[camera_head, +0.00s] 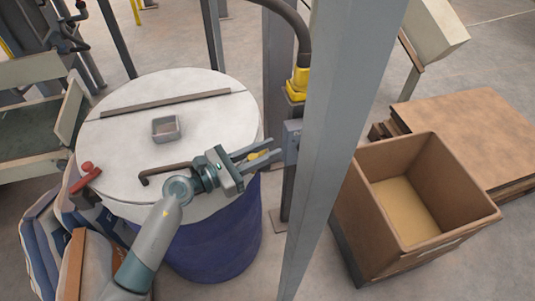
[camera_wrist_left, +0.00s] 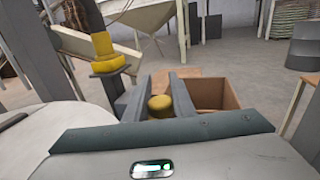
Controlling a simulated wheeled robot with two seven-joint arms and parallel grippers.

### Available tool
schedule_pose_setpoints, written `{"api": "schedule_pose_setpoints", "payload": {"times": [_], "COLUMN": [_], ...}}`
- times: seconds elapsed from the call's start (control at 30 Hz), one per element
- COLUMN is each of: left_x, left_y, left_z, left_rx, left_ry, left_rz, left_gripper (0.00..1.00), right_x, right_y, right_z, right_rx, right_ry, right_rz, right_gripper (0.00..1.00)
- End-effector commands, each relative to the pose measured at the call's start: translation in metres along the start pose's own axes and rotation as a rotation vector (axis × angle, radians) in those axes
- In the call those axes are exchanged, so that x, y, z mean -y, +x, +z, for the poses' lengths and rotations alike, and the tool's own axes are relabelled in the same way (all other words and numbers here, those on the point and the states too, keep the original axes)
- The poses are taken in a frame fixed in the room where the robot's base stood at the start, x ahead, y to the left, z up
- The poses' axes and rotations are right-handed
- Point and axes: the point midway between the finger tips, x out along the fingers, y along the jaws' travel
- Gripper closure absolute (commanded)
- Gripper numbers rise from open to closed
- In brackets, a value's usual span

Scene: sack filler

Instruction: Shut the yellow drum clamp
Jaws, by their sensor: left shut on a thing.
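The yellow drum clamp (camera_head: 258,154) is at the right rim of the blue drum (camera_head: 222,240), which has a white lid (camera_head: 205,125). Only a small yellow part of the clamp shows between my fingers; the rest is hidden by my gripper. My left gripper (camera_head: 273,149) reaches across the lid's front right and is shut on this yellow part. In the left wrist view, the clamp's rounded yellow end (camera_wrist_left: 160,106) sits between the two grey fingers (camera_wrist_left: 163,90). I cannot tell the clamp's angle against the rim. My right gripper is not in view.
A grey post (camera_head: 340,120) stands just right of my gripper. A red clamp (camera_head: 85,178) is on the drum's left rim. A small grey tray (camera_head: 166,129) and a dark handle (camera_head: 165,171) are on the lid. An open cardboard box (camera_head: 440,240) stands right.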

Motion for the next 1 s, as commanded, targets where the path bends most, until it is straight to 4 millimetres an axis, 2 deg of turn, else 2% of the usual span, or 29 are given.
{"api": "schedule_pose_setpoints", "payload": {"times": [0.27,0.3,0.37,0.4,0.77,1.0], "left_x": [0.000,0.000,0.000,0.000,0.000,-0.001], "left_y": [-0.001,-0.001,-0.001,-0.001,-0.001,-0.001], "left_z": [0.000,0.000,0.000,0.000,0.002,0.018], "left_rx": [-0.002,-0.002,-0.002,-0.002,-0.002,-0.001], "left_ry": [-0.001,0.000,0.000,-0.001,0.001,0.003], "left_rz": [-0.005,-0.005,-0.005,-0.005,-0.005,-0.005], "left_gripper": [1.00,0.75,0.61,0.58,0.58,0.58], "right_x": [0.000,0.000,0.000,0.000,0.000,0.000], "right_y": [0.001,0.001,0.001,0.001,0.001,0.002], "right_z": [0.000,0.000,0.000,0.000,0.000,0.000], "right_rx": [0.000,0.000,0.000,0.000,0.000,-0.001], "right_ry": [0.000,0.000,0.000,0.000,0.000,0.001], "right_rz": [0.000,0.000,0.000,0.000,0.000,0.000], "right_gripper": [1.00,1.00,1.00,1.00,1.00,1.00]}}
